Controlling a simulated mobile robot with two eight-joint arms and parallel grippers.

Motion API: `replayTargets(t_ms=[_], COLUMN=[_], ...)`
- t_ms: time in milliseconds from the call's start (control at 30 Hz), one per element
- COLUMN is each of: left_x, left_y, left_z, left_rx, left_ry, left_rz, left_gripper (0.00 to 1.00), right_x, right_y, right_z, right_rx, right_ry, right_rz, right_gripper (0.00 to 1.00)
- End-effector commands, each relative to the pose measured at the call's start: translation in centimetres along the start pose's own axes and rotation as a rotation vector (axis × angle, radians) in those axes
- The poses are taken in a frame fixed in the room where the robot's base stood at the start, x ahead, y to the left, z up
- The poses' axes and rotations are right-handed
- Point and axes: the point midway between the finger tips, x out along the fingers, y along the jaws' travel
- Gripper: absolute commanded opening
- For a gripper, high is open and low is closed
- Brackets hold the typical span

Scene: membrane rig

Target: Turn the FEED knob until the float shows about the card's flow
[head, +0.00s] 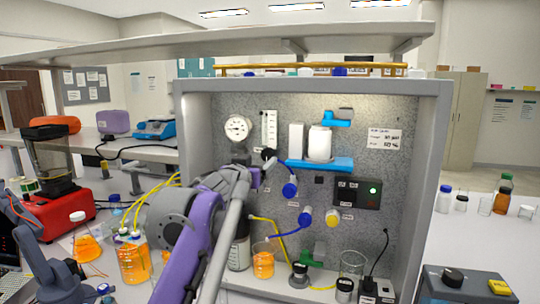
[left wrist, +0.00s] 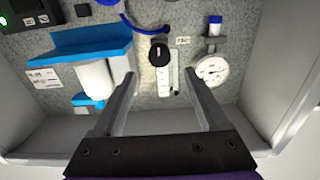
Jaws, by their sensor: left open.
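A black knob (head: 269,154) sits on the speckled panel just below the clear flow tube (head: 269,128); its label is too small to read. The float inside the tube cannot be made out. A white card (head: 384,139) hangs at the panel's upper right, its figures blurred. My left gripper (head: 263,168) is in front of the panel, close to the knob. In the left wrist view, turned upside down, the open, empty jaws (left wrist: 159,76) point at the panel. The knob (left wrist: 159,52) appears between and beyond the fingertips; contact cannot be told.
A round gauge (head: 238,128) is left of the tube. A blue shelf (head: 340,164) with a white canister (head: 320,143) juts out right of the knob. Blue valves (head: 290,189) and beakers (head: 263,262) are below. The frame's side walls (head: 434,180) enclose the panel.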

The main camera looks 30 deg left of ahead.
Motion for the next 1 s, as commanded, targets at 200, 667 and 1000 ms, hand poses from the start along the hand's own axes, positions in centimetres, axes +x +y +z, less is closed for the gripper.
replayTargets(t_ms=[200, 667, 1000], left_x=[4.1, 6.8, 6.8], left_y=[0.1, 0.0, 0.0], left_z=[0.0, 0.1, 0.1], left_rx=[0.0, 0.001, 0.001], left_ry=[-0.001, -0.001, -0.001], left_rz=[0.001, 0.0, -0.001], left_gripper=[0.76, 0.76, 0.4], right_x=[-0.3, -0.5, -0.5], right_y=[0.0, 0.0, 0.0], right_z=[-0.2, -0.4, -0.4], right_rx=[0.0, 0.0, 0.0], right_ry=[0.001, 0.002, 0.002], right_rz=[0.0, 0.0, 0.0], right_gripper=[0.65, 0.65, 0.65])
